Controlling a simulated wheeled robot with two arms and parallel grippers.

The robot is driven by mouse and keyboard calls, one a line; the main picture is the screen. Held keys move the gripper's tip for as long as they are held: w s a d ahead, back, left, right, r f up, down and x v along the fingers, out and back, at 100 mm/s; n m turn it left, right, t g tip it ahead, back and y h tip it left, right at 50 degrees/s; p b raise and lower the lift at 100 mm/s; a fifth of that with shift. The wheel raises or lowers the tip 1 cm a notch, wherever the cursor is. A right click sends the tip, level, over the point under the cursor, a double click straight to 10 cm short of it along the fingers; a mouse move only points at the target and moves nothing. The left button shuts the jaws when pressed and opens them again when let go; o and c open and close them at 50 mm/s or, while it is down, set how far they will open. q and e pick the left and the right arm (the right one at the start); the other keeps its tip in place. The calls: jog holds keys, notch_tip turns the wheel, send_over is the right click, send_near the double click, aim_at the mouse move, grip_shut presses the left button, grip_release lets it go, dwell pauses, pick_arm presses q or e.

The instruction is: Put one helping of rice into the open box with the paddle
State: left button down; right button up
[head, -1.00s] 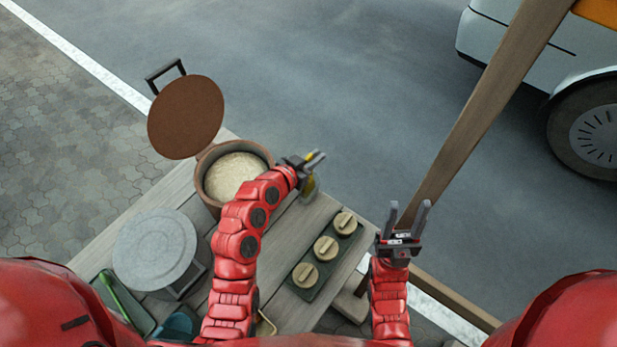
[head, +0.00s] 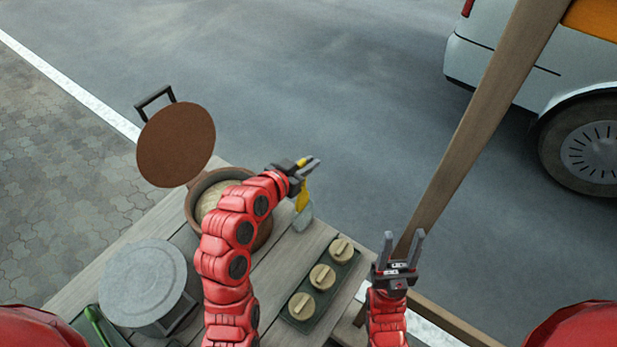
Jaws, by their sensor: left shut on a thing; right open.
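The rice (head: 208,199) lies in a round brown pot (head: 194,212) whose brown lid (head: 176,145) is tipped open behind it. My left gripper (head: 308,166) is beyond the pot's right side and shut on the paddle (head: 304,196). The paddle has a yellow handle and hangs with its pale grey end downward over the table. I cannot tell whether rice is on it. My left arm covers the right part of the pot. My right gripper (head: 403,252) is open and empty, right of the table. I cannot make out an open box.
A dark tray (head: 326,293) holds three round tan lidded pieces on the table's (head: 270,287) right side. A grey round disc (head: 146,280) stands at left, with a green-handled item (head: 97,322) near it. A wooden post (head: 470,130) rises at right.

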pick_arm(q)
notch_tip(320, 180, up, 3)
jog(key=shift+f, duration=0.1)
notch_tip(320, 180, up, 8)
jog(key=p, duration=0.2)
dwell(0.7)
